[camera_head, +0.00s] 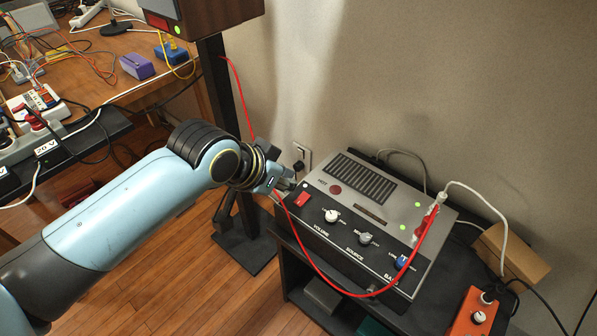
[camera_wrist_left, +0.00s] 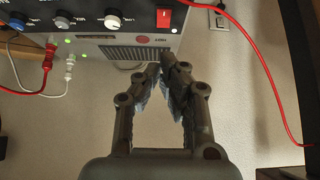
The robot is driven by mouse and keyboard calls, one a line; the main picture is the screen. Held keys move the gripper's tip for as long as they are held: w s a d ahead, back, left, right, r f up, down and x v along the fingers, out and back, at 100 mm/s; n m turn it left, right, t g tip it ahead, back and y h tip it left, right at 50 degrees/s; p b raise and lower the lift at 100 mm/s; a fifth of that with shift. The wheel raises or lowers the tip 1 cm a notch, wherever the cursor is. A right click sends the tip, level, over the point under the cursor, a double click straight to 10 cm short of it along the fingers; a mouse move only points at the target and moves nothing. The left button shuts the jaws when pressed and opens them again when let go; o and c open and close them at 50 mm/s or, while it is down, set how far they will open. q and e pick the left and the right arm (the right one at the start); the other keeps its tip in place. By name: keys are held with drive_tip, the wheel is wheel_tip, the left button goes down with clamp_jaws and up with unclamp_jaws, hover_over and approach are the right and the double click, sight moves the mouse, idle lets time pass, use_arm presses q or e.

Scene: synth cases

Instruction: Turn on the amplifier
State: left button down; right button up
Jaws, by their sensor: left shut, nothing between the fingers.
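The amplifier (camera_head: 318,180) is a grey and black box on a dark stand. A red rocker switch (camera_head: 302,199) sits at the left end of its front panel; it also shows in the left wrist view (camera_wrist_left: 163,17). I cannot tell which way the switch is tipped. Green lights (camera_head: 403,227) show on the top. My left gripper (camera_head: 286,184) is shut and empty, close to the amplifier's left side, just behind the switch. In the left wrist view its fingertips (camera_wrist_left: 161,63) are together near the amplifier's edge, apart from the switch. My right gripper is not in view.
A white knob (camera_head: 331,215), a grey knob (camera_head: 365,238) and a blue knob (camera_head: 401,262) line the front panel. A red cable (camera_head: 318,268) loops in front of the amplifier. An orange box (camera_head: 473,313) stands at the right. A cluttered wooden table (camera_head: 100,58) is at the back left.

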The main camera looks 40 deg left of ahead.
use_arm(q)
drive_tip(key=shift+s+f+v, duration=0.15)
drive_tip(key=shift+v, duration=0.7)
drive_tip(key=shift+s+f+v, duration=0.1)
drive_tip(key=shift+s+v, duration=0.1)
drive_tip(key=shift+v, duration=0.7)
drive_tip(key=shift+w+f, duration=0.1)
drive_tip(key=s+a+f+g+b, duration=0.15)
drive_tip(key=s+f, duration=0.35)
drive_tip(key=f, duration=0.6)
drive_tip(key=s+a+f+g+b, duration=0.15)
drive_tip(key=s+f, duration=0.25)
drive_tip(key=f, duration=0.7)
drive_tip(key=s+f+g, duration=0.1)
drive_tip(key=s+f, duration=0.4)
drive_tip(key=s, duration=0.3)
drive_tip(key=s+f+g+y, duration=0.1)
drive_tip(key=s+f, duration=0.4)
drive_tip(key=s, duration=0.3)
drive_tip(key=s+a+f+g, duration=0.1)
drive_tip(key=s+f, duration=0.5)
drive_tip(key=s, duration=0.3)
drive_tip(key=shift+g, duration=0.4)
drive_tip(key=shift+f, duration=0.15)
